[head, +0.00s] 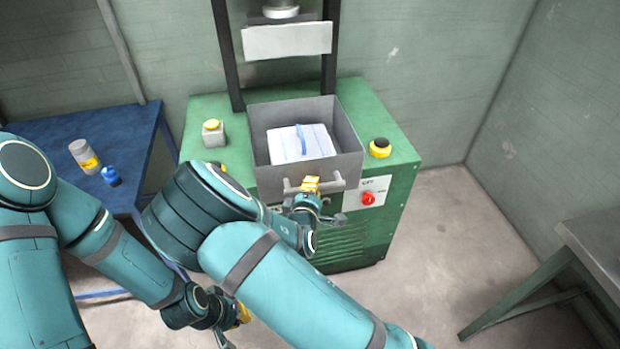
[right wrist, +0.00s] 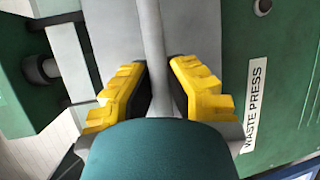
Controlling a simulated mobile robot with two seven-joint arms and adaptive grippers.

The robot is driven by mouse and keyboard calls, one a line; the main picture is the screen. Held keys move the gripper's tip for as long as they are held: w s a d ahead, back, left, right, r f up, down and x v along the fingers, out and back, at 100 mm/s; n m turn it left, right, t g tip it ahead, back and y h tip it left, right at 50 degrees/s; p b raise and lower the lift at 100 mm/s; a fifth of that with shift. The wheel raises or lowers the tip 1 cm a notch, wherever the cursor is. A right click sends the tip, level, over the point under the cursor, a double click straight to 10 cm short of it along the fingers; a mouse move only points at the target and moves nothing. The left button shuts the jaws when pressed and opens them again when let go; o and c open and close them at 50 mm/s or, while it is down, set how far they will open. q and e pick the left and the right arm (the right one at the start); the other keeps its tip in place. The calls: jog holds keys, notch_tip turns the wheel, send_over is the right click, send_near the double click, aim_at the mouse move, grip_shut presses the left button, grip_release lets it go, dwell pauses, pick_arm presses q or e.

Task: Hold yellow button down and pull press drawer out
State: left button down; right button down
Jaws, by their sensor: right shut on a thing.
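The press drawer (head: 262,140) is a grey open-topped box in the green press (head: 393,118), holding a white block with a blue strap (head: 287,146). How far it stands out is hard to judge. My right gripper (head: 308,187) is shut on the drawer's handle; the right wrist view shows its yellow fingers on either side of the grey handle bar (right wrist: 153,45). A yellow button (head: 212,125) sits on a small grey box on the press top, left of the drawer. My left gripper (head: 235,322) hangs low, away from press and button; its jaws are unclear.
A blue table (head: 60,135) at left bears a jar (head: 83,155) and a blue item (head: 111,175). A grey table (head: 600,240) stands right; floor between is clear.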

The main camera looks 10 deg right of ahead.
jog(key=shift+s+d, duration=0.1)
jog(key=shift+s, duration=0.4)
jog(key=c, duration=0.9)
grip_release()
jog(key=shift+c, duration=0.2)
jog(key=v, duration=1.2)
